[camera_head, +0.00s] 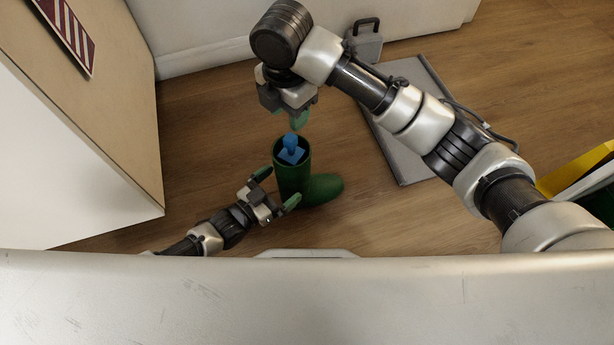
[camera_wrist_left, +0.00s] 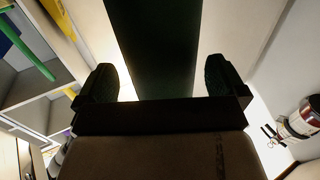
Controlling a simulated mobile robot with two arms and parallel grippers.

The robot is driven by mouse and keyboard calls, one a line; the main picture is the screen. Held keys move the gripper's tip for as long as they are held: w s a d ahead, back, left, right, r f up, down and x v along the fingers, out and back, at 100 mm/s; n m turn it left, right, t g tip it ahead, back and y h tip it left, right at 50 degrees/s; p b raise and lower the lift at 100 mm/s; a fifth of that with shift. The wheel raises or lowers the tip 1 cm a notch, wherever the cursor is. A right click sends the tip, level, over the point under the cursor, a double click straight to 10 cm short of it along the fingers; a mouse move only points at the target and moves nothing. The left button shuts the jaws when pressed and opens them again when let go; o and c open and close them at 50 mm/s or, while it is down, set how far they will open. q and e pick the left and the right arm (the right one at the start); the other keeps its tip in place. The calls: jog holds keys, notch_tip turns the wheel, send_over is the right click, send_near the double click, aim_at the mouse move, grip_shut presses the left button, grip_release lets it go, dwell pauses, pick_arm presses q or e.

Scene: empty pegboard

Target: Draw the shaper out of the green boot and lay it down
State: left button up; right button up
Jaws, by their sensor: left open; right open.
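The green boot (camera_head: 291,182) stands upright on the wooden floor, its toe pointing right. The blue shaper (camera_head: 291,152) sits in the boot's opening, with its knob and upper part showing and the rest hidden inside. My left gripper (camera_head: 275,190) is open, low at the left side of the boot shaft, with its green-tipped fingers apart. In the left wrist view the dark boot shaft (camera_wrist_left: 152,50) rises between the two open fingers (camera_wrist_left: 155,85). My right gripper (camera_head: 299,119) is just above the shaper's knob, pointing down. Its fingertips are partly hidden by its own body, and contact with the knob cannot be told.
A grey mat (camera_head: 398,160) lies on the floor at the right, with a grey case (camera_head: 365,45) behind it and a dark cable (camera_head: 485,122) beside it. A tan-topped cabinet (camera_head: 90,110) stands at the left. A yellow-edged unit (camera_head: 575,170) is at the far right.

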pick_arm(q)
jog(key=shift+x, duration=1.85)
